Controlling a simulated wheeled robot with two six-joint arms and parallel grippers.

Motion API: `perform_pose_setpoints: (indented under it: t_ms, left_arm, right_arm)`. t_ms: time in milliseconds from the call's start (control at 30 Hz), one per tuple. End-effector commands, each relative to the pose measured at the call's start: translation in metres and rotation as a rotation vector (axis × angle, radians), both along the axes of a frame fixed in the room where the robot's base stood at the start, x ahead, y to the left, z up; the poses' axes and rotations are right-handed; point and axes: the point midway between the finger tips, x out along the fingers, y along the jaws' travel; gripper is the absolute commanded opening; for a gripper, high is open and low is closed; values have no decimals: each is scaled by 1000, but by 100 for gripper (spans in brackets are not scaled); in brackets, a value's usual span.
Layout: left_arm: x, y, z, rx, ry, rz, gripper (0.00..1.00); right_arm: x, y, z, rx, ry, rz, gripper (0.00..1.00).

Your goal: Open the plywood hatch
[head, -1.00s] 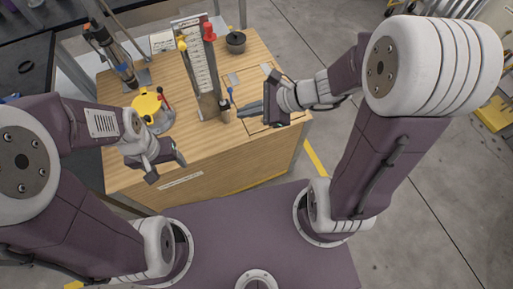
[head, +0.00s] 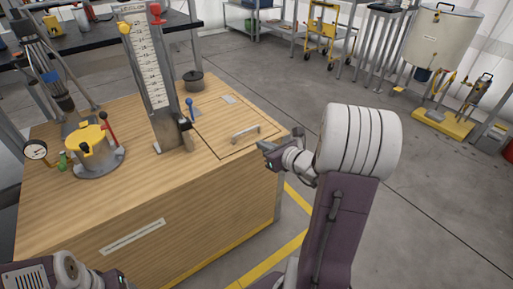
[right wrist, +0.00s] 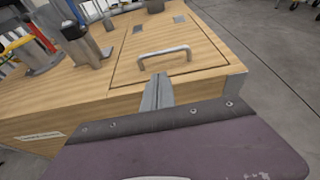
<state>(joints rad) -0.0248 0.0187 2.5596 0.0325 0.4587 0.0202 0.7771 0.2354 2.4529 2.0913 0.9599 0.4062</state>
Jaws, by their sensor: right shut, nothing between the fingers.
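The plywood hatch (head: 215,145) lies flat and flush in the right part of the wooden cabinet top, with a grey bar handle (head: 245,132) near its right side. In the right wrist view the hatch (right wrist: 125,65) lies ahead, its handle (right wrist: 165,55) just beyond my fingertips. My right gripper (head: 264,148) is shut and empty at the cabinet's right edge, close to the handle but apart from it. The shut fingers also show in the right wrist view (right wrist: 158,88). My left gripper (head: 112,281) is partly cut off at the bottom left; its jaw state is unclear.
A scale post (head: 146,60) stands left of the hatch, with a blue-topped lever (head: 189,106) between them. A yellow-topped fixture (head: 95,145) and a dark pot (head: 193,81) also stand on the cabinet top (head: 140,190). Floor right of the cabinet is open.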

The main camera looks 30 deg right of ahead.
Motion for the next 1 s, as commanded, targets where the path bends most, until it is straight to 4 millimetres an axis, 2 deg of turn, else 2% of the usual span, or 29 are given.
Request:
perform_pose_setpoints:
  t_ms: [33, 200, 433, 600, 867, 1000]
  left_arm:
    - [0, 0, -8, 0, 0, 0, 68]
    - [0, 0, -20, 0, 1, 0, 68]
    - [0, 0, -29, 0, 1, 0, 68]
    - [0, 0, -30, 0, 1, 0, 68]
    - [0, 0, -30, 0, 1, 0, 68]
    - [0, 0, -23, 0, 1, 0, 68]
  right_arm:
    - [9, 3, -8, 0, 0, 6, 0]
    - [42, 5, -20, 0, -1, 6, 0]
    - [73, 7, -29, 0, -1, 4, 0]
    - [80, 8, -30, 1, 0, 2, 0]
    - [80, 8, -29, 1, 0, 2, 0]
    - [80, 8, -24, -1, 7, 2, 0]
